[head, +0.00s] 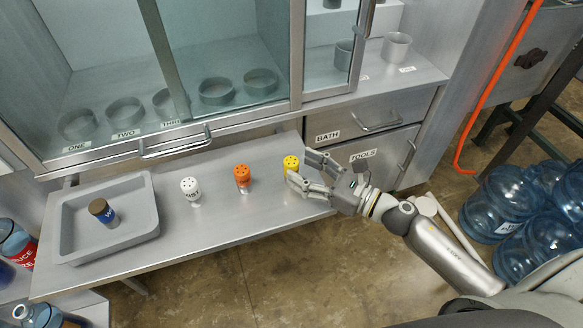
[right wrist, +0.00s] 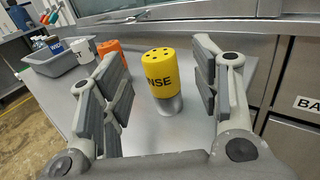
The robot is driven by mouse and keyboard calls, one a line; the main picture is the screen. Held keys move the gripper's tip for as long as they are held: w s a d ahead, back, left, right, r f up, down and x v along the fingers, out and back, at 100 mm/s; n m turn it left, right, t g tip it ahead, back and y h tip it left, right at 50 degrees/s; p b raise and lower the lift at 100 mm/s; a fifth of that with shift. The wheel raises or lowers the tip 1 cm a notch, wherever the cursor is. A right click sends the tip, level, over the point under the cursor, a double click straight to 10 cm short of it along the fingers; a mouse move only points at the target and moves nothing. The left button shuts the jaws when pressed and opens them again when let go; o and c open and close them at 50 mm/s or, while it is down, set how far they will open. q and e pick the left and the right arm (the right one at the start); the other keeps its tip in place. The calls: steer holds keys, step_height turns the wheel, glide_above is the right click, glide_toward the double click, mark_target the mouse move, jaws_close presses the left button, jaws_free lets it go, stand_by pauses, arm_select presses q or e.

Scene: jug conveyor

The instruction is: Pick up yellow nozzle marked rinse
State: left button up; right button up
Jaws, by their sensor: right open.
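The yellow nozzle (head: 290,163) stands upright near the right end of the grey metal bench. In the right wrist view the yellow nozzle (right wrist: 161,76) shows holes in its top, a silver base and letters reading "INSE", the first letter not visible. My right gripper (head: 303,170) is open at the nozzle, coming in from the right. In the right wrist view its fingers (right wrist: 160,90) stand on either side of the nozzle, with gaps, and the nozzle is ahead between them. My left gripper is not in view.
An orange nozzle (head: 242,177) and a white nozzle (head: 190,189) stand to the left on the bench (head: 220,225). A grey tray (head: 143,228) holds a brown-topped item. A glass cabinet (head: 225,50) stands behind; drawers marked BATH (head: 350,128) and TOOLS are right. Blue jugs (head: 500,200) lie far right.

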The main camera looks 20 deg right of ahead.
mark_target(298, 167)
steer(key=p+x, duration=0.1)
steer(key=x, duration=0.3)
steer(key=shift+f, duration=0.1)
steer(key=c, duration=1.2)
